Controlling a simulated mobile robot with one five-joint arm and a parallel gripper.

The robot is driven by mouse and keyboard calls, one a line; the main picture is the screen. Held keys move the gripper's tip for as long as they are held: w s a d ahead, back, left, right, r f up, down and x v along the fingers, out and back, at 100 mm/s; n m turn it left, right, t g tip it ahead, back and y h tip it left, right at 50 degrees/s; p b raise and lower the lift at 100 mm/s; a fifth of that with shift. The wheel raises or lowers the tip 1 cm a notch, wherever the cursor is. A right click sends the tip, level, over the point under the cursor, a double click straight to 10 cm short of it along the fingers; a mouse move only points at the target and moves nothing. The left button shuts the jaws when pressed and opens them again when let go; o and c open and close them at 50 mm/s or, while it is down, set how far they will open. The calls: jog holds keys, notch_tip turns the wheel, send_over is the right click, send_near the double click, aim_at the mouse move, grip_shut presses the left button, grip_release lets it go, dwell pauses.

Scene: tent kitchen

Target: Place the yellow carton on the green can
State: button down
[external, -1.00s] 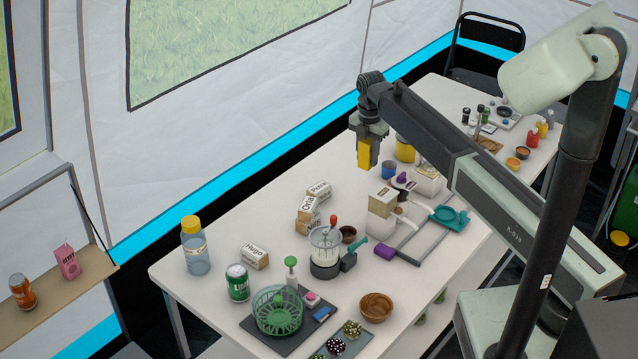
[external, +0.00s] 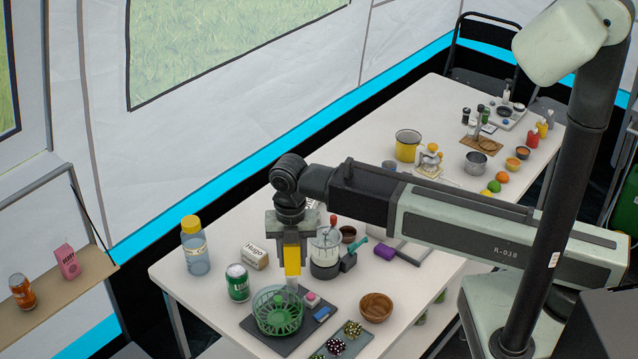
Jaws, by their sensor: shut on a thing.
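My gripper (external: 291,250) is shut on the yellow carton (external: 292,262), which hangs upright between its fingers. The carton is in the air over the table, and in the picture it shows just above the green basket and left of the grey hand grinder. The green can (external: 237,283) stands upright on the table near its left edge, to the left of my gripper. The can's top is bare. The gap between the carton and the things below it cannot be told exactly.
A green basket (external: 278,313) stands on a dark board right of the can. A bottle with a yellow cap (external: 195,247) and a Hugo box (external: 254,256) stand behind the can. The grinder (external: 324,254) and a wooden bowl (external: 376,307) are to the right.

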jog(key=s, duration=0.3)
jog(key=b, duration=0.2)
send_over(236, 269)
jog(key=shift+f, duration=0.6)
notch_tip(236, 269, down, 4)
jog(key=b, duration=0.3)
jog(key=shift+r, duration=0.25)
jog(key=shift+f, duration=0.2)
jog(key=c, duration=1)
grip_release()
jog(key=shift+o, duration=0.2)
jog(key=shift+r, duration=0.1)
